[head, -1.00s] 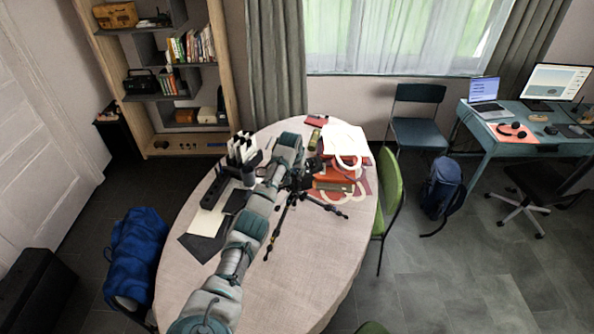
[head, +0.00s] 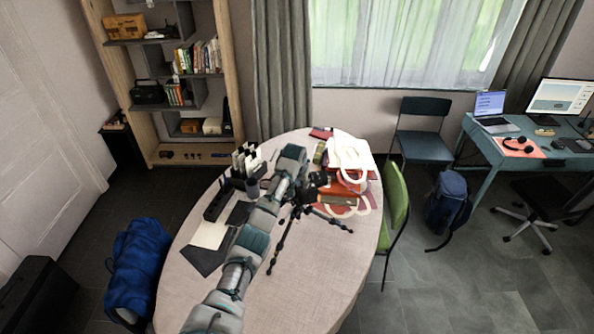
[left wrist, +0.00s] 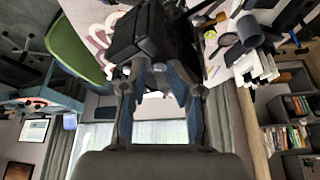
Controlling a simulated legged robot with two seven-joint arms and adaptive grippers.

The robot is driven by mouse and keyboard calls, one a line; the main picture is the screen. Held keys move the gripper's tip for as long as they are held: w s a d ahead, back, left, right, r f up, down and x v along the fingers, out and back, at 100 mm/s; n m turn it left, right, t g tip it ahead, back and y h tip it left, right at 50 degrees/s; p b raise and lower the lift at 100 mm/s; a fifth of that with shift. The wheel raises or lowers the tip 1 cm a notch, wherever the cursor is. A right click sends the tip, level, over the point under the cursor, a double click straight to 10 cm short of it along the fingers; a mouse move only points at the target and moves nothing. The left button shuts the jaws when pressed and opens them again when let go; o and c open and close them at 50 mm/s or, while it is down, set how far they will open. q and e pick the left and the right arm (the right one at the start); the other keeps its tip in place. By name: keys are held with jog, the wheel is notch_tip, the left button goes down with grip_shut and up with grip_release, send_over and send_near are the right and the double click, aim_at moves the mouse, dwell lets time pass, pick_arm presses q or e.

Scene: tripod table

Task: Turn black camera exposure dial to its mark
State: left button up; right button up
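The black camera (head: 318,181) sits on a black tripod (head: 279,243) standing on the round table (head: 300,290). In the left wrist view the dark camera body (left wrist: 138,35) is large and close, just beyond my fingertips. In the head view my left gripper (head: 297,192) is beside the camera's left side, partly hidden by my arm. My right gripper is not in view.
Red and orange books (head: 345,185) with a white bag (head: 350,155) lie right of the camera. A black organiser (head: 247,170) and papers (head: 208,235) lie to the left. A green chair (head: 394,205) stands at the table's right edge. The front of the tabletop is clear.

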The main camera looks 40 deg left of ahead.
pick_arm(q)
jog(key=v, duration=1.9)
jog(key=shift+s+a, duration=0.25)
jog(key=shift+a, duration=0.05)
dwell(0.5)
jog(key=shift+r, duration=0.15)
jog(key=v, duration=1.1)
jog(key=shift+r, duration=0.3)
jog(key=shift+s, duration=0.15)
